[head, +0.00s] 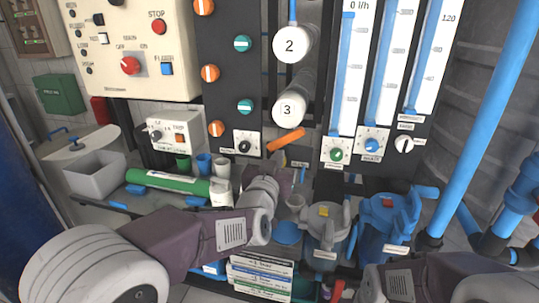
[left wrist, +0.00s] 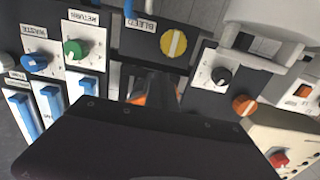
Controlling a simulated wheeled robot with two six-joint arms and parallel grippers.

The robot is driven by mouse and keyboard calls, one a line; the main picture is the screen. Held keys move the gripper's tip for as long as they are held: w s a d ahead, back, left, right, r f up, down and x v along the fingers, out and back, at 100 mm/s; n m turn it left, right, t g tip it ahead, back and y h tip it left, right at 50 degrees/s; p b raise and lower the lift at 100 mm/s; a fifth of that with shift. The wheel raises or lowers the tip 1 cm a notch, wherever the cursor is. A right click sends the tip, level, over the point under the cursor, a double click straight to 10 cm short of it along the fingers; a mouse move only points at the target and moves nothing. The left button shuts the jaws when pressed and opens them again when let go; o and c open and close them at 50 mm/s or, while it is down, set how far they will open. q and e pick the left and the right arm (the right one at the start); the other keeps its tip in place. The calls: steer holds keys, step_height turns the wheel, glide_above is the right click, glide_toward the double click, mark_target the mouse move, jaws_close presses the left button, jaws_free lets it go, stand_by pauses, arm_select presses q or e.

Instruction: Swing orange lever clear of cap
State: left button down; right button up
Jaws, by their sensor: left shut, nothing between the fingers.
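The orange lever (head: 286,138) sits on the dark panel below the white cylinder marked 3 (head: 288,110), tilted up to the right. In the left wrist view an orange piece (left wrist: 138,98), which looks like the lever, shows beside my fingers, partly hidden. My left gripper (head: 287,174) is shut and empty, just below the lever in the head view; its fingers also show in the left wrist view (left wrist: 165,90). I cannot tell whether it touches the lever. Which part is the cap is unclear; the round end of cylinder 3 is just above the lever. My right gripper is not in view.
A black-and-white dial (head: 244,146) is left of the lever. A green knob (head: 337,155) and flow tubes are to the right. A yellow bleed knob (left wrist: 174,43) shows in the left wrist view. Grey (head: 325,222) and blue (head: 388,220) pump-like units stand below right.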

arm_select(q)
steer(key=shift+w+a+r, duration=0.2)
steer(key=shift+a+r, duration=0.65)
steer(key=shift+a, duration=0.25)
steer(key=s+a, duration=0.1)
steer(key=s, duration=0.7)
steer(key=shift+a, duration=0.3)
steer(key=shift+w, duration=0.1)
